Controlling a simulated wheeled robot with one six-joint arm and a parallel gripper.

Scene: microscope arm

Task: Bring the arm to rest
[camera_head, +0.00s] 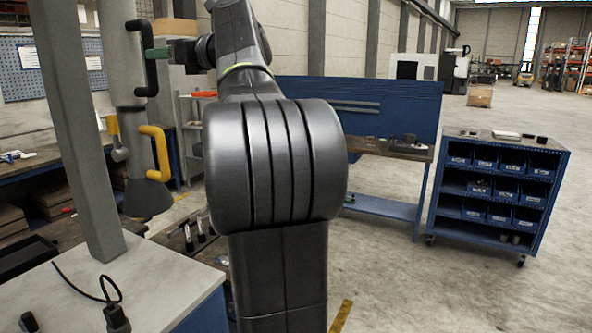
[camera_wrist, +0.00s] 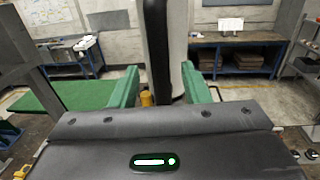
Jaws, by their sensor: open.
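The microscope arm stands at left in the head view, with a pale vertical tube (camera_head: 122,60), a black bracket-shaped handle (camera_head: 151,75) and a yellow handle (camera_head: 158,152). My gripper (camera_head: 152,54) is at the black handle; its green finger overlaps the handle in this view. In the wrist view my gripper (camera_wrist: 160,86) is open, its two green fingers apart. A black upright bar, which looks like the black handle (camera_wrist: 158,50), shows between the fingers with the pale tube (camera_wrist: 178,30) behind it. I cannot tell whether either finger touches the handle.
A grey post (camera_head: 75,120) rises from a pale-topped cabinet (camera_head: 160,272) at lower left. A blue workbench (camera_head: 385,210) and a blue bin cart (camera_head: 498,235) stand at right. The concrete floor (camera_head: 450,290) at front right is clear.

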